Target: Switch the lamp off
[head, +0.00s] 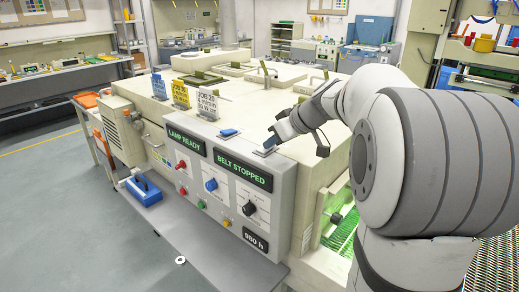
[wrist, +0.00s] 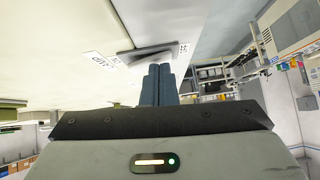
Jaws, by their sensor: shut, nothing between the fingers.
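The control panel (head: 232,228) on the front of the cream machine has a green display reading "LAMP READY" (head: 186,141) and another reading "BELT STOPPED" (head: 244,171). A blue switch (head: 229,132) sits on the panel's top ledge. A second switch plate lies further right, partly hidden by my gripper (head: 272,141). My gripper is shut and empty, with its blue fingers at this plate. In the wrist view, the shut fingers (wrist: 157,72) point at a grey rocker (wrist: 150,51) with small labels at both ends. I cannot tell whether they touch it.
The panel front carries a red knob (head: 181,165), a blue knob (head: 211,185) and a black knob (head: 249,208). Three cards stand on the machine top, including a yellow one (head: 180,95). A blue box (head: 144,190) lies on the grey shelf (head: 190,236).

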